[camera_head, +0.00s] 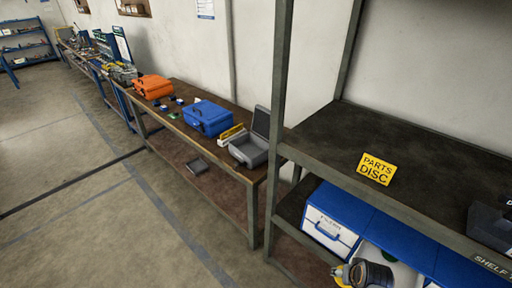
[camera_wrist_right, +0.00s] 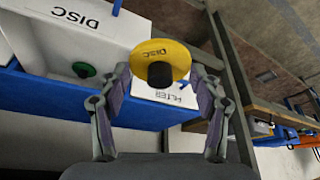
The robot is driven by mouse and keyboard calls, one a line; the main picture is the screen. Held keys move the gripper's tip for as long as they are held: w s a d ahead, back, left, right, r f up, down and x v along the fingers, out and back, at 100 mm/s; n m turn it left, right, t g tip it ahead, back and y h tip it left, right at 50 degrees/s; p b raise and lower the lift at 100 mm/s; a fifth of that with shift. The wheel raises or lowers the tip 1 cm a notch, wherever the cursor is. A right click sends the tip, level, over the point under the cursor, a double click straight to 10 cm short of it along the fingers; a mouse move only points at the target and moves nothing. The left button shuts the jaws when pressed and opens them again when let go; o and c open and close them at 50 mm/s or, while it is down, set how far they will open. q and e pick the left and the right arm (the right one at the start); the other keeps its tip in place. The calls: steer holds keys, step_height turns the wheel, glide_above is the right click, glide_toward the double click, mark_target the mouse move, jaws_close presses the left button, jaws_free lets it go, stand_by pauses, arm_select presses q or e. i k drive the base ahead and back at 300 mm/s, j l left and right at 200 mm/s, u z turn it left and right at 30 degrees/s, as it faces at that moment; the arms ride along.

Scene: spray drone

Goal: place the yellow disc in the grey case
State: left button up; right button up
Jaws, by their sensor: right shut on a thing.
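The yellow disc (camera_wrist_right: 143,57), marked DISC and with a black knob in its middle, is held between the fingers of my right gripper (camera_wrist_right: 160,75) in the wrist view. In the head view, part of my right gripper (camera_head: 365,273) shows at the bottom edge, in front of the shelf's lower bay, with a bit of yellow at its left. The grey case (camera_head: 247,152) stands open on the wooden workbench, its lid raised at the back right. The inside looks empty, but is small in view. My left gripper is not in view.
A metal shelf (camera_head: 330,150) with a yellow PARTS DISC sign (camera_head: 376,169) stands between my right arm and the workbench (camera_head: 222,160). Blue-and-white bins (camera_head: 330,220) fill its lower level. A blue case (camera_head: 208,118) and an orange case (camera_head: 153,87) stand farther along the bench. The floor at left is clear.

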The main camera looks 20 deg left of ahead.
mark_target(251, 154)
steer(key=i+j+z, duration=0.1)
steer(key=j, duration=0.2)
steer(key=i+j, duration=0.25)
steer(key=i+j+z, duration=0.15)
steer(key=j, duration=0.25)
steer(key=i+j+z, duration=0.1)
steer(key=j, duration=0.2)
steer(key=i+j, duration=0.2)
steer(key=j, duration=0.15)
steer(key=i+j+z, duration=0.15)
steer(key=j, duration=0.2)
steer(key=j+z, duration=0.3)
steer(key=j, duration=1.15)
steer(key=i+j+z, duration=0.15)
steer(key=i+j, duration=0.25)
steer(key=i+l, duration=0.05)
